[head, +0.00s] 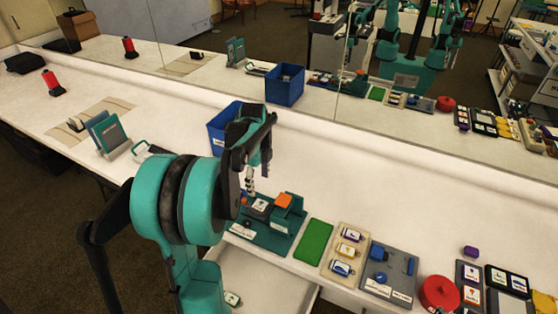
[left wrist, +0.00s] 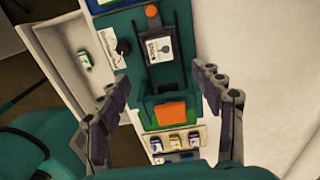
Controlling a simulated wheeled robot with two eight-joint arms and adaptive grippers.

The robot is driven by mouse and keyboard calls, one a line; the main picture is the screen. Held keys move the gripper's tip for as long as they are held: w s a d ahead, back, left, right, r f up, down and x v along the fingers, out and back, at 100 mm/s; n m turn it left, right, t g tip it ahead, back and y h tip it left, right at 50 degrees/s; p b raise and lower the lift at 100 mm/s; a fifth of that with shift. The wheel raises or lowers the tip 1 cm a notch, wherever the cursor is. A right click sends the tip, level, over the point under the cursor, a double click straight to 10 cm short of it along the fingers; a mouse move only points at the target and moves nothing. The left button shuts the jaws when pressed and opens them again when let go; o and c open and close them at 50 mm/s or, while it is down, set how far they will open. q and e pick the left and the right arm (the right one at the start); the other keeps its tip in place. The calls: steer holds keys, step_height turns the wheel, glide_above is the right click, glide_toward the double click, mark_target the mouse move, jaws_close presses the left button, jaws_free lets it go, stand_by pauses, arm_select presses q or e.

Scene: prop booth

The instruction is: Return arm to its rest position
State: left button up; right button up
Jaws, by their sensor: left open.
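My left gripper (head: 250,184) hangs above the left end of a teal fixture (head: 266,243) near the table's front edge. In the left wrist view my left gripper (left wrist: 156,78) has its two fingers spread wide, with nothing held between them. The fixture also shows between and below the fingers in that view (left wrist: 182,72), with a labelled dark card, an orange round piece and an orange block (left wrist: 171,112). The gripper's height above the fixture is hard to judge. My teal left arm covers part of the table's front edge. My right gripper does not show directly.
A blue bin (head: 222,127) stands behind my arm. Right of the fixture lie a green pad (head: 314,241), a beige board (head: 333,264), a grey board (head: 378,287) and a red round container (head: 440,293). An open white drawer (head: 268,283) juts out below. A mirror lines the back.

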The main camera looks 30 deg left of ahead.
arm_select(q)
steer(key=s+d+r+n+t, duration=0.1)
steer(key=s+d+n+t, duration=0.1)
steer(key=s+d+n, duration=0.2)
steer(key=s+d+r+n+t, duration=0.1)
steer(key=s+d+n, duration=0.4)
steer(key=d, duration=0.6)
steer(key=s+d+r+n+t, duration=0.2)
steer(key=s+d+n+t, duration=0.2)
steer(key=d+n, duration=0.3)
steer(key=shift+s+d+n, duration=0.35)
steer(key=shift+d+n, duration=0.05)
steer(key=shift+d, duration=0.3)
